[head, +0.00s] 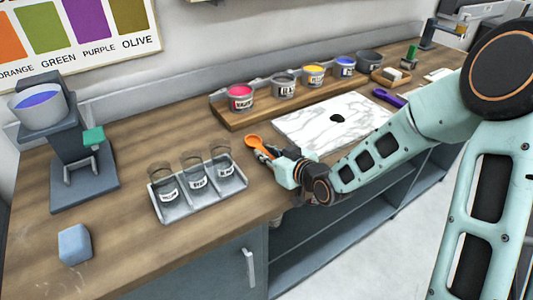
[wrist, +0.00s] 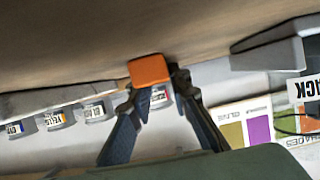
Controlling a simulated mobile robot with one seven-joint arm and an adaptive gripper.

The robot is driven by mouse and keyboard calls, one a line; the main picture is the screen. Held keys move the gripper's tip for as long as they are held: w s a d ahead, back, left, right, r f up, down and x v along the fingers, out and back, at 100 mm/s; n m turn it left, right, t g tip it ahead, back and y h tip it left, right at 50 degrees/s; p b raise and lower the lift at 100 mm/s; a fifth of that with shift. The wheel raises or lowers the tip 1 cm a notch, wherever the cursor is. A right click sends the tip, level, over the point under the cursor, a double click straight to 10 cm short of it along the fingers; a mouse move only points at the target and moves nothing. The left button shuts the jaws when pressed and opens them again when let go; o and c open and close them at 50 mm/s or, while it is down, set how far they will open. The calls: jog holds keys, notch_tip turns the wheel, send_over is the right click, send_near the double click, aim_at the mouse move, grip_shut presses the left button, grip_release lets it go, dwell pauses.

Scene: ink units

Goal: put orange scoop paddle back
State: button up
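The orange scoop paddle (head: 256,143) is near the front edge of the wooden counter, left of the marble slab, its round scoop end pointing left and away from my arm. My gripper (head: 279,165) is at its near end, low over the counter. In the wrist view, an orange block-like end of the paddle (wrist: 149,70) sits between the two dark fingertips (wrist: 156,86), which close in on both sides of it. Whether the paddle touches the counter cannot be told. A purple paddle (head: 388,97) lies at the right of the slab.
A marble slab (head: 300,133) with a black blob lies behind my arm. A wooden rack (head: 235,122) holds several ink tins. A grey tray (head: 178,214) with three glass jars stands left of my gripper. A blue block (head: 74,244) and a stand with a bowl (head: 38,107) are farther left.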

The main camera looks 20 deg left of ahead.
jog(key=o, duration=0.4)
jog(key=shift+c, duration=0.2)
jog(key=shift+r, duration=0.25)
jog(key=p+v, duration=0.2)
jog(key=v, duration=0.7)
jog(key=shift+s+d+r, duration=0.15)
jog(key=shift+d+r, duration=0.1)
jog(key=shift+r, duration=0.1)
jog(key=p+v, duration=0.2)
jog(key=p, duration=0.1)
jog(key=shift+s+d+f, duration=0.1)
jog(key=shift+d+f, duration=0.05)
